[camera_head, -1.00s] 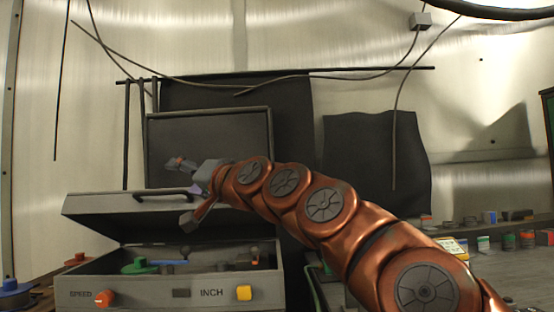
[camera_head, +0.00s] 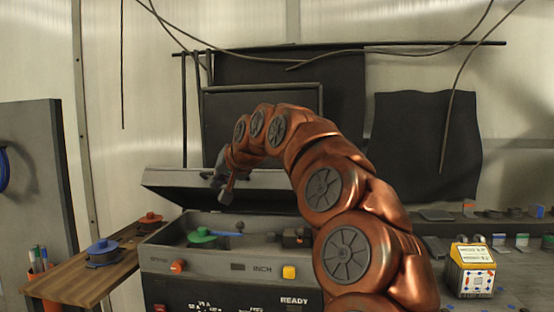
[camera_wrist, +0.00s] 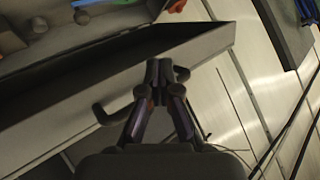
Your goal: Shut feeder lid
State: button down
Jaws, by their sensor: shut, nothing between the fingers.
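The feeder is a grey box (camera_head: 208,268) with a speed knob, an INCH button and a READY panel on its front. Its lid (camera_head: 168,187) is raised at a slant, leaving a gap through which the inside shows. My gripper (camera_head: 225,190) is at the lid's front edge, pointing down, and hides the handle there. In the wrist view my gripper (camera_wrist: 160,70) is shut and empty over the lid (camera_wrist: 85,110), close beside its black handle (camera_wrist: 108,112). I cannot tell whether it touches the lid.
Inside the box are a green knob (camera_head: 202,236) and a blue lever. A yellow-topped box (camera_head: 472,270) sits on the bench at the right. A dark framed panel (camera_head: 225,110) stands behind.

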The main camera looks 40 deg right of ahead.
aim_at(269, 189)
jog(key=s+d+r+m+g+h+p, duration=0.35)
jog(key=s+d+r+g+p, duration=0.55)
jog(key=p, duration=0.7)
jog(key=shift+n+t+h, duration=0.25)
jog(key=shift+t, duration=0.35)
jog(key=p+x, duration=0.1)
jog(key=x, duration=0.1)
jog(key=a+x, duration=0.1)
jog(key=x, duration=0.2)
jog(key=p+x, duration=0.1)
jog(key=x, duration=0.2)
jog(key=shift+s+a+f+p, duration=0.1)
jog(key=shift+f+p, duration=0.25)
jog(key=shift+f, duration=0.15)
jog(key=shift+s+a+f+p, duration=0.1)
jog(key=shift+a+f+p, duration=0.05)
jog(key=shift+f, duration=0.5)
jog(key=shift+s+a+f+p, duration=0.15)
jog(key=shift+f, duration=0.45)
jog(key=shift+s+a+f+p, duration=0.1)
jog(key=shift+f+p, duration=0.05)
jog(key=shift+f, duration=0.5)
